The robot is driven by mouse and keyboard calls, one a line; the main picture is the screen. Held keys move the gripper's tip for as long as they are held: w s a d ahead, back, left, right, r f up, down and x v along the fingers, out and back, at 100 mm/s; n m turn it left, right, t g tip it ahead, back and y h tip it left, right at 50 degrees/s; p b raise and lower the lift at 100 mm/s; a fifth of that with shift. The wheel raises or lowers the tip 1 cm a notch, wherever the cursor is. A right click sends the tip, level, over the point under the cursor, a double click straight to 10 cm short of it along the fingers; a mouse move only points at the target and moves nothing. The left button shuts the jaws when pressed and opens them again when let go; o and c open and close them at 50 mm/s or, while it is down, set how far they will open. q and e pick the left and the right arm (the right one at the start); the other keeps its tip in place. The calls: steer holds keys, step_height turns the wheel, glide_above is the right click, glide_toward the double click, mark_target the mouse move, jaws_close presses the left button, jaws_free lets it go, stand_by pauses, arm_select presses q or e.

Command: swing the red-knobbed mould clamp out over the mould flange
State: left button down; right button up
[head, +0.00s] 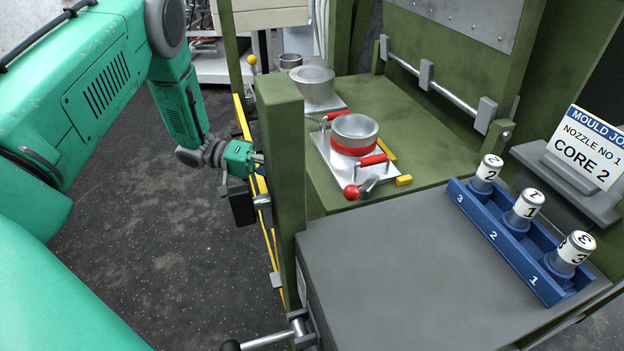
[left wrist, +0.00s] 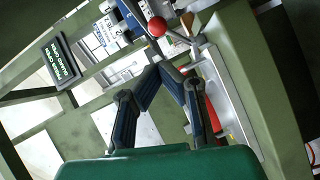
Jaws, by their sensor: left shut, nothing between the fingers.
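The mould clamp's red ball knob (head: 351,192) sits at the front edge of the silver mould flange (head: 328,150). A short grey lever joins it to the clamp. A round metal mould with a red band (head: 353,134) stands on the flange. My left gripper (head: 260,158) is beside the green post, left of the flange and apart from the knob; the post partly hides its tips. In the left wrist view its fingers (left wrist: 160,70) converge, shut and empty, with the red knob (left wrist: 157,27) beyond them. My right gripper is not in view.
A green post (head: 282,150) and yellow guard edge (head: 262,200) stand between my left arm and the bed. A grey table (head: 400,280) holds a blue rack (head: 510,240) with numbered nozzles. A second metal mould (head: 312,85) stands behind. Dark floor is clear at left.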

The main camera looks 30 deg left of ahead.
arm_select(q)
steer(key=w+d+f+m+g+b, duration=0.1)
steer(key=w+d+m+b, duration=0.1)
steer(key=d+m, duration=0.3)
steer(key=w+d+m+g+b, duration=0.1)
steer(key=d+m+b, duration=0.3)
steer(key=m, duration=0.8)
steer(key=shift+w+d+f+g+b, duration=0.35)
steer(key=shift+d+g, duration=0.15)
steer(key=shift+d, duration=0.7)
